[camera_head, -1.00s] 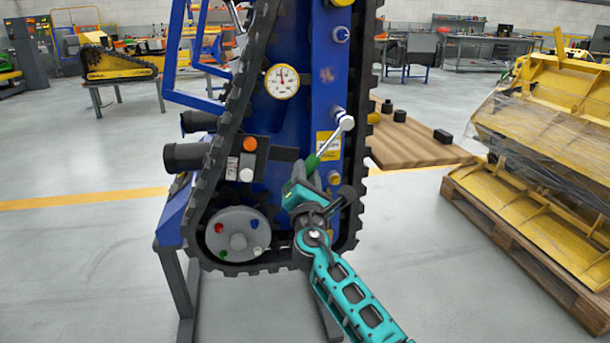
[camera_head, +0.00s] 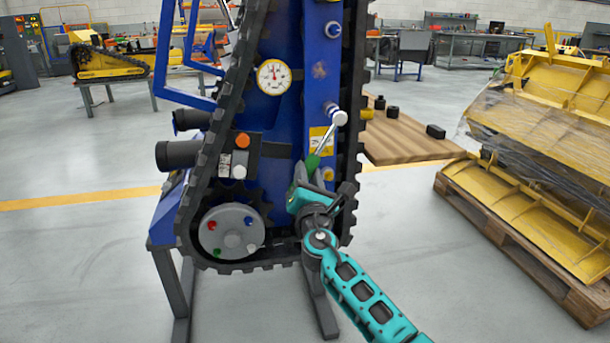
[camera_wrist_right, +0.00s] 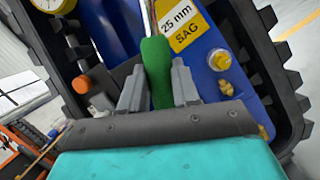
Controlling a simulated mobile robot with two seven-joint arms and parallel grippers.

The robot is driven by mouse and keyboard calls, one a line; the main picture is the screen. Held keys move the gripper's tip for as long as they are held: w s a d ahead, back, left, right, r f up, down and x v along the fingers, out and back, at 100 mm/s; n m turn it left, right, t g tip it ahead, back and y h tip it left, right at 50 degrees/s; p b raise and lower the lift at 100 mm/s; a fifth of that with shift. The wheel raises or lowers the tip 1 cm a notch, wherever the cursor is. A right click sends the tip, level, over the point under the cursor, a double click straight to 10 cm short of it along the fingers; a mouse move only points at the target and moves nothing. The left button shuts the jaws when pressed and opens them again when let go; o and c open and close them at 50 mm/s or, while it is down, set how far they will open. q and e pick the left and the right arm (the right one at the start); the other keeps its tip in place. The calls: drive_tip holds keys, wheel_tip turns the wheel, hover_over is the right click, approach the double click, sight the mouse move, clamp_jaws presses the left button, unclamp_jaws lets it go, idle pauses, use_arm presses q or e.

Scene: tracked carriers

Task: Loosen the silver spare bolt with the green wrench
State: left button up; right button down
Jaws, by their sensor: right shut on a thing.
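The green wrench (camera_head: 312,162) has a green handle and a silver shaft that slants up and right. My right gripper (camera_head: 306,182) is shut on the handle, which also shows between the fingers in the right wrist view (camera_wrist_right: 157,72). The wrench's silver head (camera_head: 340,118) is at a silver bolt (camera_head: 331,108) on the blue frame. The head partly covers the bolt, so I cannot tell how it is seated. In the right wrist view the wrench head is out of frame. My left gripper is not in view.
The blue carrier frame (camera_head: 290,125) has a black track around it, a gauge (camera_head: 273,77) and a grey wheel (camera_head: 231,231). A wooden table (camera_head: 410,140) with black parts stands to the right. A yellow load on a pallet (camera_head: 530,235) stands farther right.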

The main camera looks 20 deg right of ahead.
drive_tip(key=shift+d+f+n, duration=0.1)
drive_tip(key=shift+d+n, duration=0.15)
drive_tip(key=shift+n, duration=0.05)
drive_tip(key=shift+d, duration=0.1)
drive_tip(key=shift+s+d+f+n+y, duration=0.2)
drive_tip(key=shift+d+f+n+y, duration=0.1)
drive_tip(key=shift+d+n, duration=0.3)
drive_tip(key=shift+s+d+f+n+t+y, duration=0.1)
drive_tip(key=shift+d+f+n+t+y, duration=0.15)
drive_tip(key=shift+d+n+t+y, duration=0.45)
drive_tip(key=shift+g+h, duration=0.3)
drive_tip(key=shift+s+d+f+n, duration=0.2)
drive_tip(key=shift+d+n, duration=0.35)
drive_tip(key=shift+n, duration=0.35)
drive_tip(key=shift+d, duration=0.1)
